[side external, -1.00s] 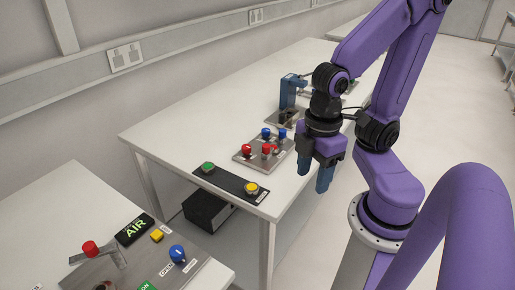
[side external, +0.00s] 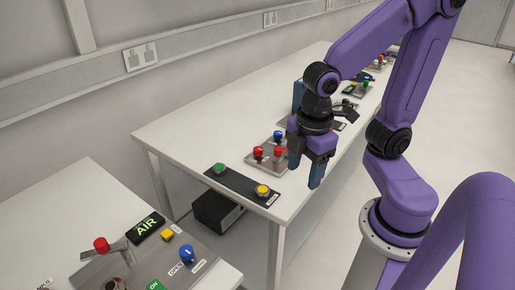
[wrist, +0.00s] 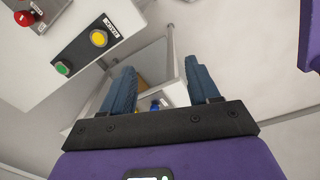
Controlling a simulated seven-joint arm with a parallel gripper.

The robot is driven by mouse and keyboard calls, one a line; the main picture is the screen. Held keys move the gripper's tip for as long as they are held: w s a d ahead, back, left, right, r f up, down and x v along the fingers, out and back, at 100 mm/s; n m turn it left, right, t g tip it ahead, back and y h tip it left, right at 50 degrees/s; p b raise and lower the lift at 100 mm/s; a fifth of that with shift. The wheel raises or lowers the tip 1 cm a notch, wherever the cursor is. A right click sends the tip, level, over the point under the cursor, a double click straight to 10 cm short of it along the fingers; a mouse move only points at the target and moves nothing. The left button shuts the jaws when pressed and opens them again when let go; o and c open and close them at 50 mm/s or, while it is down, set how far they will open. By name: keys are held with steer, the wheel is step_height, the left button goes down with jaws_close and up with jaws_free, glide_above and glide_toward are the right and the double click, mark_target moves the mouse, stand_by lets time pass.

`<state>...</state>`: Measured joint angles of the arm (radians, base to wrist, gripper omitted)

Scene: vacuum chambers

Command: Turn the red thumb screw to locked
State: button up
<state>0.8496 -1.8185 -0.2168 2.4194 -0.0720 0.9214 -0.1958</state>
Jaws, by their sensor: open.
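Several red-topped controls are in sight, and I cannot tell which is the thumb screw. In the side external view, two red knobs (side external: 258,152) (side external: 279,152) stand on a grey plate (side external: 262,167) on the long table. One red knob (wrist: 25,18) shows at the top left of the wrist view. Another red knob (side external: 101,244) is on the nearer table. My gripper (side external: 305,170) points down, open and empty, at the right of the grey plate near the table's edge. It hides part of the plate. In the wrist view, nothing is between the fingers (wrist: 160,66).
A black strip with a green button (side external: 219,168) and a yellow button (side external: 262,190) lies in front of the plate. A blue fixture (side external: 298,95) stands behind my gripper. Floor separates the tables.

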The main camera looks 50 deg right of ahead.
steer(key=w+d+n+h, duration=0.1)
steer(key=w+d+n, duration=0.1)
steer(key=w, duration=0.6)
steer(key=w+d+n+h, duration=0.1)
steer(key=w+d+n, duration=0.1)
steer(key=w, duration=0.5)
steer(key=n+h, duration=0.2)
steer(key=n, duration=0.1)
glide_toward(258, 149)
steer(key=shift+t, duration=0.3)
steer(key=x, duration=0.9)
steer(key=shift+s, duration=0.2)
steer(key=c, duration=1)
steer(key=shift+c, duration=0.2)
